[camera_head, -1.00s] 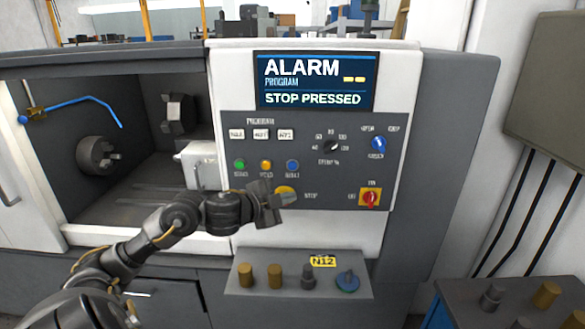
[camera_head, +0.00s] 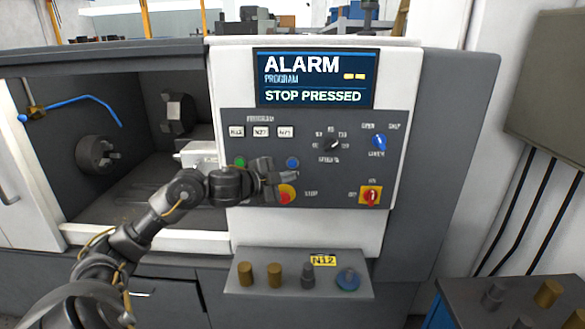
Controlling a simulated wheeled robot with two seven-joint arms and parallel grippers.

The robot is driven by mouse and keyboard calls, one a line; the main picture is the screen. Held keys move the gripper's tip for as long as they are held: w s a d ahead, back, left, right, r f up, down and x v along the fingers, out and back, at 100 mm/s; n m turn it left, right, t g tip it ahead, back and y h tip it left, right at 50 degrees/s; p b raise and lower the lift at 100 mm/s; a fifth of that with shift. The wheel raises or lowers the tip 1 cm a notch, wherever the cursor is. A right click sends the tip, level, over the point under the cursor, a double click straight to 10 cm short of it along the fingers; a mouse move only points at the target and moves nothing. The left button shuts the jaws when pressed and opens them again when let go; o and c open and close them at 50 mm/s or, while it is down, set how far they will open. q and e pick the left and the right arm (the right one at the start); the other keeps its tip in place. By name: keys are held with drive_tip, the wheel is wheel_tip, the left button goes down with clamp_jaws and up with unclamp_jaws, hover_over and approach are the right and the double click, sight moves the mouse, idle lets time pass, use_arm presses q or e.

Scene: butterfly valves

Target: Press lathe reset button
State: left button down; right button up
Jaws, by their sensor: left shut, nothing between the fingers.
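The lathe's control panel (camera_head: 340,187) faces me, under a screen (camera_head: 315,80) reading ALARM, PROGRAM, STOP PRESSED. The blue button (camera_head: 293,163), whose small label is too blurred to read surely, sits at the right of the button row and is uncovered. The green button (camera_head: 239,162) is at the left of that row. The yellow one between them is hidden behind my gripper. My left gripper (camera_head: 291,187) is shut and empty, in front of the panel, below and close to the blue button. It partly covers the red stop button (camera_head: 286,194) on its yellow ring. My right gripper is not in view.
A red rotary switch (camera_head: 370,195) and a blue knob (camera_head: 379,142) are on the panel's right. Below, a shelf (camera_head: 300,289) carries several tool holders and the N12 tag (camera_head: 323,260). The open lathe chamber (camera_head: 130,195) is left. A dark bench (camera_head: 515,300) stands lower right.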

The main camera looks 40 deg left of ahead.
use_arm(q)
drive_tip(key=shift+w+a, duration=0.65)
drive_tip(key=shift+w, duration=0.2)
drive_tip(key=shift+w+a, duration=0.6)
drive_tip(key=shift+w, duration=0.2)
idle(0.9)
drive_tip(key=shift+w+a, duration=0.25)
drive_tip(key=shift+w, duration=0.1)
drive_tip(key=shift+w+a, duration=0.25)
drive_tip(key=shift+w, duration=0.05)
idle(0.8)
idle(0.3)
drive_tip(key=shift+s+d+p, duration=0.3)
drive_tip(key=shift+s+d, duration=0.2)
drive_tip(key=shift+s, duration=0.2)
drive_tip(key=shift+s+d+p, duration=0.2)
drive_tip(key=shift+s+d, duration=0.55)
drive_tip(key=shift+s, duration=0.25)
drive_tip(key=shift+s+d+p, duration=0.15)
drive_tip(key=shift+s+d, duration=0.6)
drive_tip(key=shift+s, duration=0.2)
